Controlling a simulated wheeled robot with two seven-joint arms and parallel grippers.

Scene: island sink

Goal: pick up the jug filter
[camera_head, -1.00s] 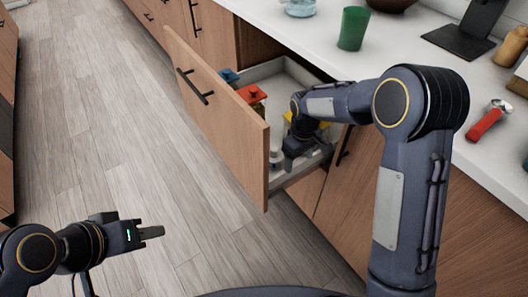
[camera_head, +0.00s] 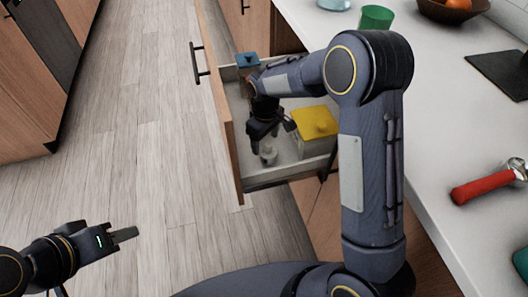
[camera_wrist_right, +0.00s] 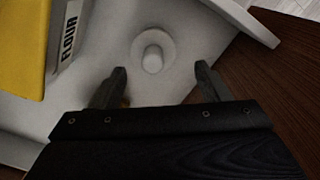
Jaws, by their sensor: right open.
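The jug filter (camera_head: 268,153), a small pale piece with a round base and a blunt knob, sits in the open drawer (camera_head: 229,140) near its near end. It also shows in the right wrist view (camera_wrist_right: 152,58), upper middle, in front of the fingers. My right gripper (camera_head: 266,138) is inside the drawer, pointing down close to the filter. In the wrist view its fingers (camera_wrist_right: 160,70) are spread and empty, with the filter lying between their lines. My left gripper (camera_head: 124,235) hangs over the floor at lower left, and its jaw gap cannot be made out.
A yellow-lidded box (camera_head: 315,125), marked FLOUR in the wrist view (camera_wrist_right: 68,35), stands right of the filter. A blue-lidded box (camera_head: 247,62) is at the drawer's far end. Drawer walls are close around my right gripper. The counter (camera_head: 440,130) is at right.

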